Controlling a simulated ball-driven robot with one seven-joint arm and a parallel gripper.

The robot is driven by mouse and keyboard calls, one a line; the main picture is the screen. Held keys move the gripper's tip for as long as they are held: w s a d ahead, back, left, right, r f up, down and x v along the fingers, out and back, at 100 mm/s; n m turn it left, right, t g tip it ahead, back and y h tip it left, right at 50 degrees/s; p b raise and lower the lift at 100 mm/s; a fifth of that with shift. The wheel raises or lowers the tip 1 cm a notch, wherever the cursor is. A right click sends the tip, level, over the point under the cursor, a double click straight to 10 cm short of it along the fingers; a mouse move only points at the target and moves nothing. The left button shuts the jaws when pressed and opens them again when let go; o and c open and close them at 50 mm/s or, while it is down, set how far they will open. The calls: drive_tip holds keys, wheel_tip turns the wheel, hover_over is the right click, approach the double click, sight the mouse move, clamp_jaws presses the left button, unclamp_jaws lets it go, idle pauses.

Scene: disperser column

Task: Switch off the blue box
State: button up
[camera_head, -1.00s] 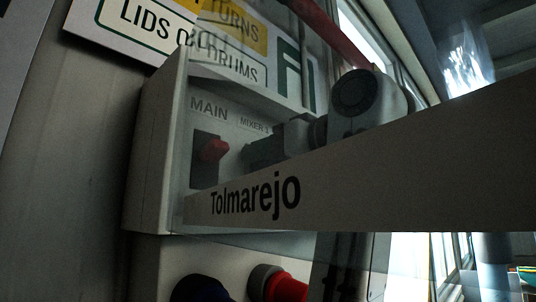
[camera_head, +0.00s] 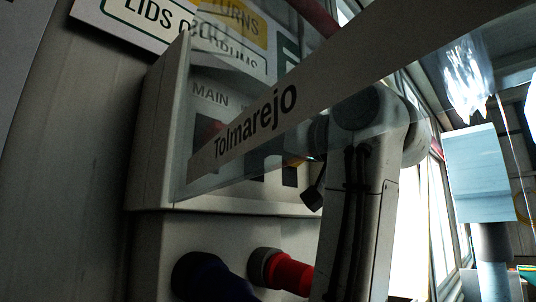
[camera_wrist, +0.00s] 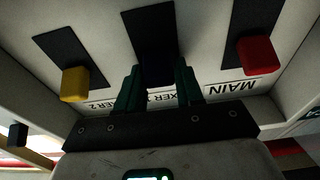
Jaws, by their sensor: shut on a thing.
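A pale switch box (camera_head: 158,135) hangs on the wall in the head view, with the label MAIN on its face. In the upside-down wrist view, a red switch knob (camera_wrist: 257,54) sits near MAIN and a yellow knob (camera_wrist: 75,83) near MIXER 2. My gripper (camera_wrist: 157,76) is at the middle dark switch plate (camera_wrist: 154,25), between these knobs. Its green fingers are shut on a dark switch knob, mostly hidden between them; its colour and turn are unclear. A dark blue plug (camera_head: 207,277) is below the box. No plainly blue box shows.
A red plug (camera_head: 285,272) is beside the blue one. My arm stands close on the right.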

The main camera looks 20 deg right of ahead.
drive_tip(key=f+t+y+b, duration=0.1)
drive_tip(key=t+b, duration=0.1)
drive_tip(key=b, duration=0.1)
drive_tip(key=shift+f+y, duration=0.3)
drive_tip(key=shift+s+t+b, duration=0.1)
drive_tip(key=shift+t+b, duration=0.7)
drive_tip(key=shift+b, duration=0.05)
drive_tip(key=shift+d, duration=0.1)
drive_tip(key=o, duration=1)
drive_tip(key=shift+c, duration=0.2)
drive_tip(key=shift+s, duration=0.1)
drive_tip(key=b+v, duration=0.4)
drive_tip(key=v, duration=0.6)
drive_tip(key=shift+f, duration=0.4)
drive_tip(key=shift+s+d, duration=0.1)
drive_tip(key=shift+s, duration=0.05)
